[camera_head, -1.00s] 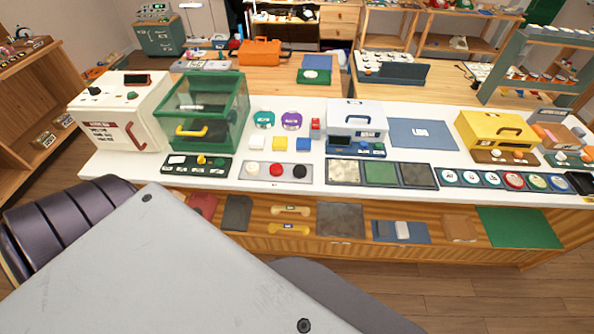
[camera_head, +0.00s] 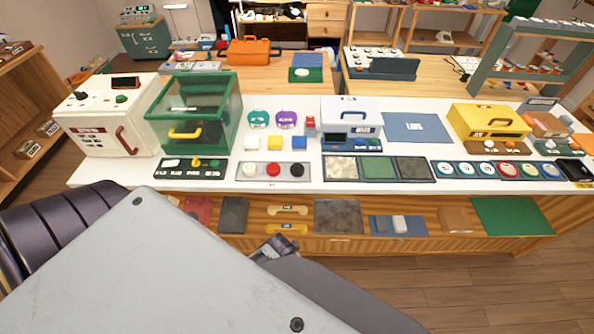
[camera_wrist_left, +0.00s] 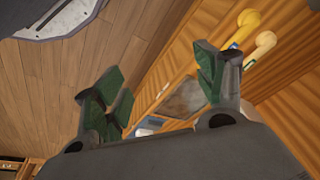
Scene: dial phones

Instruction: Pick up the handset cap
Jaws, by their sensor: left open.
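Two handset-shaped pieces lie on the low wooden shelf under the white counter in the head view: a cream one (camera_head: 287,210) and a yellow one (camera_head: 287,228) in front of it. I cannot tell which part is the handset cap. In the left wrist view, cream-yellow rounded ends (camera_wrist_left: 250,22) show at the upper right, beyond the right finger. My left gripper (camera_wrist_left: 160,70) is open and empty, with green pads, apart from them. In the head view only a small part of it (camera_head: 272,248) shows, below the handsets; my arm hides the rest. My right gripper is not in view.
The white counter (camera_head: 340,182) overhangs the shelf. On the shelf, a dark grey pad (camera_head: 234,214) lies left of the handsets and a grey-brown mat (camera_head: 338,217) right of them. A blue mat (camera_head: 380,226) lies farther right. Open wooden floor (camera_head: 480,285) is in front.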

